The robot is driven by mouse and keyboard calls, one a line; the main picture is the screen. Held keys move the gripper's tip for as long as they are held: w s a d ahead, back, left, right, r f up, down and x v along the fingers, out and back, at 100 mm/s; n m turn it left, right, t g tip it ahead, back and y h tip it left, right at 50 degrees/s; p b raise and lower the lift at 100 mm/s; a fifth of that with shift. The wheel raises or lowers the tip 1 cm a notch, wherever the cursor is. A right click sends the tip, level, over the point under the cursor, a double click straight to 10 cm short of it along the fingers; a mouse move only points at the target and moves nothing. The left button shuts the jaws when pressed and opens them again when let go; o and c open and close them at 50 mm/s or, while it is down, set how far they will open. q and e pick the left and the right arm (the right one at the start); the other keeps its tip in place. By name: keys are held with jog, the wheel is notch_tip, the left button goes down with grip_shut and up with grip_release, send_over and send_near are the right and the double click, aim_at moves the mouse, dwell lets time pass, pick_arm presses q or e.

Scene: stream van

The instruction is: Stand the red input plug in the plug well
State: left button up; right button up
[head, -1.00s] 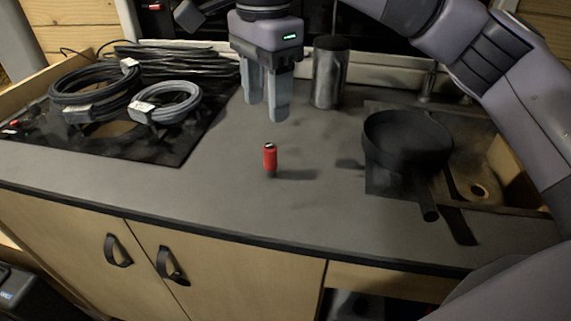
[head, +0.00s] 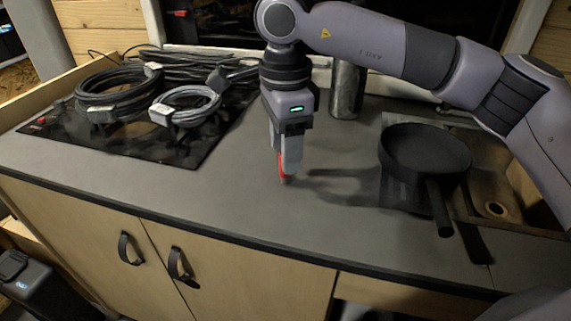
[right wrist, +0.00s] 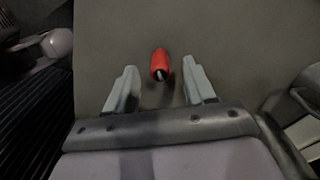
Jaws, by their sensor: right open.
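In the right wrist view the plug (right wrist: 159,63) shows as a small red cylinder with a dark and pale end. My right gripper (head: 286,160) points down at it. Its two fingers are open, one on each side of the plug, with a gap to each; the plug lies near fingertip level in the picture. I cannot make out a plug well in these views. My left gripper is not in view.
Coiled grey and black cables (head: 112,95) lie on a black hob (head: 150,150) at the left. A metal canister (head: 345,92) stands behind my right gripper. A black pan (head: 425,150) sits by the sink (head: 500,195) at the right. The counter front is clear.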

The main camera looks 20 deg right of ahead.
grip_shut()
jog(key=shift+r, duration=0.2)
